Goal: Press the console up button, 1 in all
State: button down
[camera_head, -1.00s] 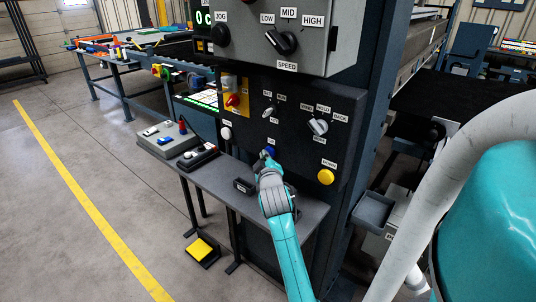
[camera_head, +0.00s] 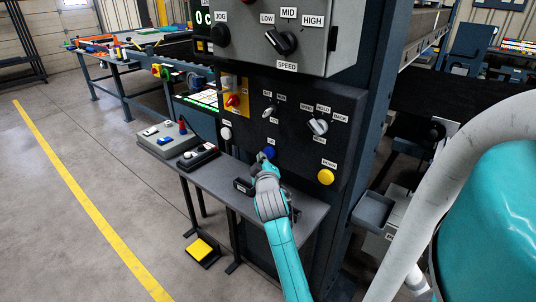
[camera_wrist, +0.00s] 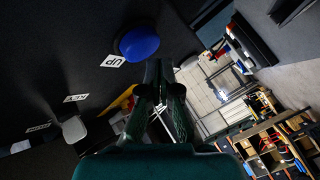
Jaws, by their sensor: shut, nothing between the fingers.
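The up button is a blue dome on the dark console panel. It shows in the head view (camera_head: 270,153) below a small white "UP" label (camera_head: 272,141). In the wrist view the blue button (camera_wrist: 138,43) is at upper centre-left, with the "UP" label (camera_wrist: 112,61) beside it. My gripper (camera_head: 262,157) is just left of and slightly below the button in the head view. In the wrist view its fingertips (camera_wrist: 159,66) are together and empty, beside the button rather than over it. A small gap seems to separate them.
A yellow down button (camera_head: 326,177) is to the right on the panel. A white selector knob (camera_head: 318,127) and a small switch (camera_head: 268,111) are above. A grey shelf (camera_head: 220,177) with a black box (camera_head: 243,186) lies below. A white button (camera_head: 226,133) is to the left.

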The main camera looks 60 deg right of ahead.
jog(key=shift+a, duration=0.1)
jog(key=a, duration=0.2)
jog(key=w+a, duration=0.1)
jog(key=a, duration=0.1)
jog(key=shift+w+a, duration=0.1)
jog(key=shift+a, duration=0.25)
dwell(0.3)
dwell(0.8)
jog(key=s+a+f+n+t+y, duration=0.1)
jog(key=s+a+f+t+y, duration=0.1)
jog(key=a+f, duration=0.5)
jog(key=s+a+f+n+t+y, duration=0.1)
jog(key=s+a+f+y, duration=0.2)
jog(key=a, duration=0.8)
jog(key=s+a+f+n+t+y, duration=0.1)
jog(key=s+a+f+t+y, duration=0.1)
jog(key=a+f, duration=0.5)
jog(key=s+a+f+y, duration=0.1)
jog(key=s+a+y, duration=0.3)
jog(key=s+a, duration=0.7)
jog(key=s+a+r+y, duration=0.1)
jog(key=s+a+r, duration=0.1)
jog(key=s, duration=0.4)
jog(key=s+a+r+m+y, duration=0.1)
jog(key=s+a+r+y, duration=0.1)
jog(key=s+a, duration=0.2)
jog(key=shift+s+a+t+y, duration=0.3)
jog(key=shift+s, duration=0.95)
